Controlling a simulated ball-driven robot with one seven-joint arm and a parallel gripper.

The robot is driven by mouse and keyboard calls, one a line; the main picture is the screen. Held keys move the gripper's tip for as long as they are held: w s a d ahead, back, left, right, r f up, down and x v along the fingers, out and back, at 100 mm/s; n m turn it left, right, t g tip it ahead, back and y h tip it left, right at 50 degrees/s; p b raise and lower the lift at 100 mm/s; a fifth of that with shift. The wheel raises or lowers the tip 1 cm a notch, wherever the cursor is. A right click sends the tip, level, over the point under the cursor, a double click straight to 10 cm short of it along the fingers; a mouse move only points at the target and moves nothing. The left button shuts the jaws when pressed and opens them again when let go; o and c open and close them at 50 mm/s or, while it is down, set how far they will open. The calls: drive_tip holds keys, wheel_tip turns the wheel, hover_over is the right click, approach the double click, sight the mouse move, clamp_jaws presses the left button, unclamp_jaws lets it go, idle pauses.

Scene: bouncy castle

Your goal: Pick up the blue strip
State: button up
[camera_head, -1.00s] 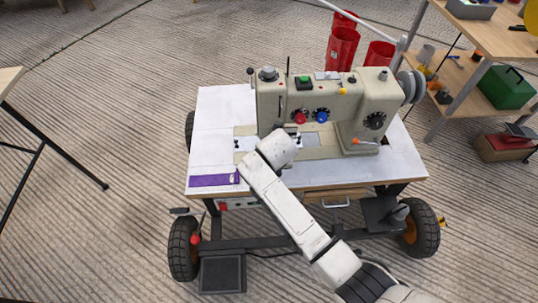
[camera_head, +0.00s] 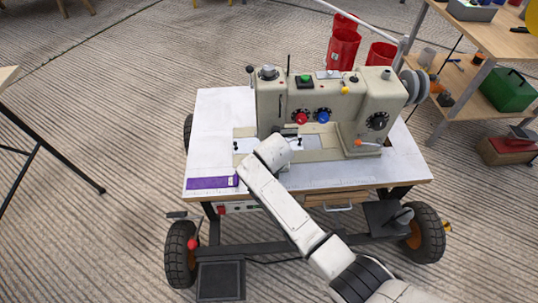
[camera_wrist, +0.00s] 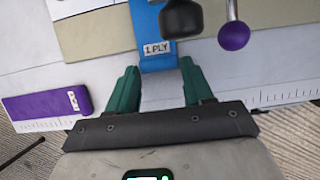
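The blue strip (camera_wrist: 147,22), with a white label reading "1 PLY", lies on the sewing machine bed in the wrist view. Its upper part runs beside a dark machine part. My gripper (camera_wrist: 159,72) has green fingers, spread apart. The near end of the strip lies between the fingertips, and I cannot tell whether they touch it. In the head view the strip is hidden behind my arm, and my fingers are hidden too.
A purple strip (camera_head: 210,183) lies at the table's front left edge. The sewing machine (camera_head: 330,105) stands on the wheeled white table (camera_head: 215,125). A purple ball knob (camera_wrist: 233,36) hangs close to the right of the strip. The table's left side is mostly clear.

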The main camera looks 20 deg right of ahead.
drive_tip(key=c, duration=0.6)
drive_tip(key=shift+r+p, duration=0.3)
drive_tip(key=shift+p, duration=0.4)
